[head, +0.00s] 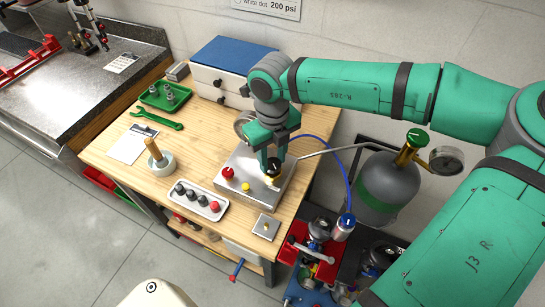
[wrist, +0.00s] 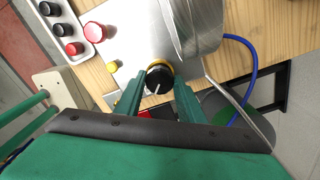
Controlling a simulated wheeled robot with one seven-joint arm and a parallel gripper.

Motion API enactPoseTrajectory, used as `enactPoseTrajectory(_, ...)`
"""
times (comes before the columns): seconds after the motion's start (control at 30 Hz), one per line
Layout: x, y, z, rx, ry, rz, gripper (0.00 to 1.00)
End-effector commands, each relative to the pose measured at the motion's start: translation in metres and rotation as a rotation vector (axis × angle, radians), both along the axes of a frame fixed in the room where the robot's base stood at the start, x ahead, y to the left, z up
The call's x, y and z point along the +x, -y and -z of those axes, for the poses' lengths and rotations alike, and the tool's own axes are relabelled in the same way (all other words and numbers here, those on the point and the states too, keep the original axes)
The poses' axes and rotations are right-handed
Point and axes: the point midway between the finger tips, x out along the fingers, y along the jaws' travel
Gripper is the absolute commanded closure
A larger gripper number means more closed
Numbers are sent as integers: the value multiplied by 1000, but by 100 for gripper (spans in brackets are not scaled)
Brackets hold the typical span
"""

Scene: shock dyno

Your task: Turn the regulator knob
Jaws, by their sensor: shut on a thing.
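The regulator knob (wrist: 159,79) is black with a white pointer line and a brass-coloured ring, on the metal panel (wrist: 150,35). In the wrist view its white line points toward the bottom of the picture, tilted slightly left. My gripper (wrist: 159,90) has one green finger on each side of the knob and is shut on it. In the head view my gripper (head: 272,160) comes down from above onto the knob (head: 274,172), near the panel's right side. The fingers hide part of the knob there.
A red button (head: 227,173) and a yellow button (head: 245,187) sit left of the knob. A gauge (head: 244,122) stands behind, partly hidden by my arm. A tray of knobs (head: 181,200) lies front left. A grey-green gas bottle (head: 385,190) and blue hose (head: 349,185) are at right.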

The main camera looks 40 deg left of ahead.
Motion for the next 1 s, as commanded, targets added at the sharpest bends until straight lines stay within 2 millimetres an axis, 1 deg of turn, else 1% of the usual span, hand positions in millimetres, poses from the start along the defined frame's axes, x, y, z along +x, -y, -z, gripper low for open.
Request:
enactPoseTrajectory(0.33,0,-1,0,1,0,0,87)
enactPoseTrajectory(0.37,0,-1,0,1,0,0,58)
enactPoseTrajectory(0.4,0,-1,0,1,0,0,48)
enactPoseTrajectory(0.43,0,-1,0,1,0,0,46)
enactPoseTrajectory(0.77,0,0,-3,1,1,1,46)
enactPoseTrajectory(0.87,1,0,-11,1,2,1,46)
enactPoseTrajectory(0.97,1,0,-26,2,4,2,46)
enactPoseTrajectory(1.0,1,-1,-34,2,4,2,46)
